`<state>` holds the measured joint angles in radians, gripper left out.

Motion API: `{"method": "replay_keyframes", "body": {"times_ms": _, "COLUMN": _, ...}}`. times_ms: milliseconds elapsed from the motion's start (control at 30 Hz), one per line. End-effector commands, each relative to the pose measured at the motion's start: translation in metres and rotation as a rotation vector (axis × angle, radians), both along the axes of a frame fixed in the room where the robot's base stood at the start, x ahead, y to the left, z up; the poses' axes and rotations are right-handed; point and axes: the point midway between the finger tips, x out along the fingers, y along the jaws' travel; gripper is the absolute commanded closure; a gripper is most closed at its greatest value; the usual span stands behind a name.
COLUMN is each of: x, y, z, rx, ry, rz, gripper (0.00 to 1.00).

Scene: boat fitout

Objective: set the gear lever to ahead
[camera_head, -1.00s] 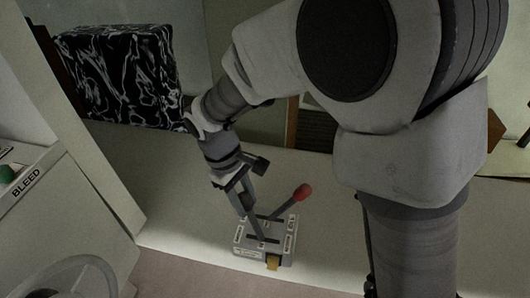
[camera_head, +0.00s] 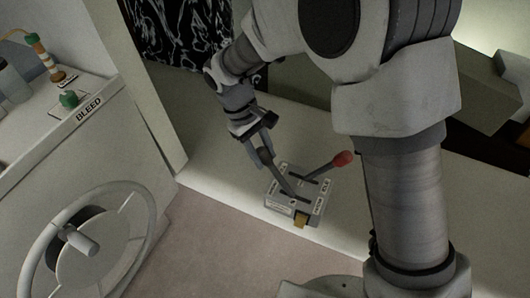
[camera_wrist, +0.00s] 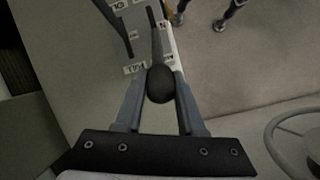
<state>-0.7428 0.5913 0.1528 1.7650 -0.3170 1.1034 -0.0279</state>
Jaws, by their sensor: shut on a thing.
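A grey control box (camera_head: 298,196) with two levers stands on the pale bench; it also shows in the wrist view (camera_wrist: 118,35). One lever has a red knob (camera_head: 343,158) and leans right. The other is a grey lever (camera_head: 285,183) leaning left towards my gripper; its black knob (camera_wrist: 160,84) shows in the wrist view. My gripper (camera_head: 264,154) is shut on this black-knobbed lever, its fingers on both sides of the knob. An "N" label (camera_wrist: 162,23) and a partly hidden label lie beside its slot. "FULL" (camera_wrist: 134,69) lies near the other lever.
A yellow tab (camera_head: 300,220) sits at the box's front. A steering wheel (camera_head: 85,245) and a panel marked "BLEED" (camera_head: 89,109) stand at the left. A black-and-white patterned block (camera_head: 180,30) is behind my arm. The bench right of the box is bare.

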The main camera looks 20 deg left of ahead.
Motion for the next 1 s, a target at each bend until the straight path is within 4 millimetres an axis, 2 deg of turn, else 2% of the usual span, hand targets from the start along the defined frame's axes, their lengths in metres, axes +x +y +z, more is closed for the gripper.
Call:
{"method": "replay_keyframes", "body": {"times_ms": 133, "x": -0.002, "y": 0.005, "z": -0.002, "rx": 0.013, "ry": 0.002, "rz": 0.003, "gripper": 1.0}}
{"method": "replay_keyframes", "body": {"times_ms": 167, "x": -0.002, "y": 0.005, "z": -0.002, "rx": 0.013, "ry": 0.002, "rz": 0.003, "gripper": 0.6}}
{"method": "replay_keyframes", "body": {"times_ms": 300, "x": -0.002, "y": 0.004, "z": -0.002, "rx": 0.01, "ry": 0.002, "rz": 0.003, "gripper": 0.35}}
{"method": "replay_keyframes", "body": {"times_ms": 667, "x": -0.001, "y": 0.003, "z": 0.003, "rx": 0.005, "ry": 0.0, "rz": 0.002, "gripper": 0.33}}
{"method": "replay_keyframes", "body": {"times_ms": 1000, "x": 0.0, "y": 0.022, "z": 0.052, "rx": 0.009, "ry": 0.0, "rz": 0.003, "gripper": 0.33}}
